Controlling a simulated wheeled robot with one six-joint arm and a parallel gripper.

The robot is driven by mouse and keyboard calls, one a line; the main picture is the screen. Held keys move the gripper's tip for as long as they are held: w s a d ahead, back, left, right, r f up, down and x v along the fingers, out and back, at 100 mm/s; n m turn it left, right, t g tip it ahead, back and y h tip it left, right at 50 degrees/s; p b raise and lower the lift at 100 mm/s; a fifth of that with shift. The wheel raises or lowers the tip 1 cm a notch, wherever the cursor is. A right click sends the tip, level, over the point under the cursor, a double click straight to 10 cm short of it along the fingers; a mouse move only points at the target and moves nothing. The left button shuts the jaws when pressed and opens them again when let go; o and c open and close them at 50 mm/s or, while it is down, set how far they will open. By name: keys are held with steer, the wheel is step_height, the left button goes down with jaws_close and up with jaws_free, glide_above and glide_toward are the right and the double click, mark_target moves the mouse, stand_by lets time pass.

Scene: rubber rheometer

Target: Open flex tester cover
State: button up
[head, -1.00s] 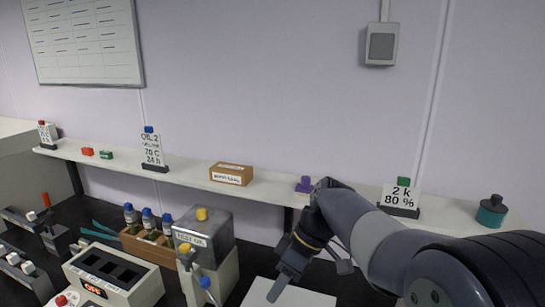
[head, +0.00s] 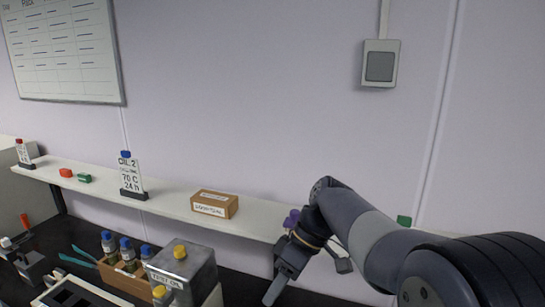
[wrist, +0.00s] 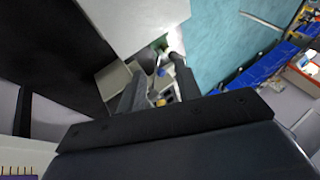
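I cannot pick out a flex tester or its cover for certain in either view. Small grey, blue and yellow parts show beyond the fingers, too small to name.
A white shelf (head: 170,205) along the wall holds a cardboard box (head: 215,204) and sign stands. A rack with blue-capped bottles (head: 126,250) stands left of the oil box. In the wrist view a pale panel (wrist: 140,22) and teal floor (wrist: 225,50) lie ahead.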

steer(key=shift+w+d+g+y+p, duration=0.15)
steer(key=shift+w+d+g+p, duration=0.15)
steer(key=shift+w, duration=0.4)
steer(key=shift+w+d+g+y+p, duration=0.2)
steer(key=shift+w+g+p, duration=0.1)
steer(key=shift+w, duration=0.4)
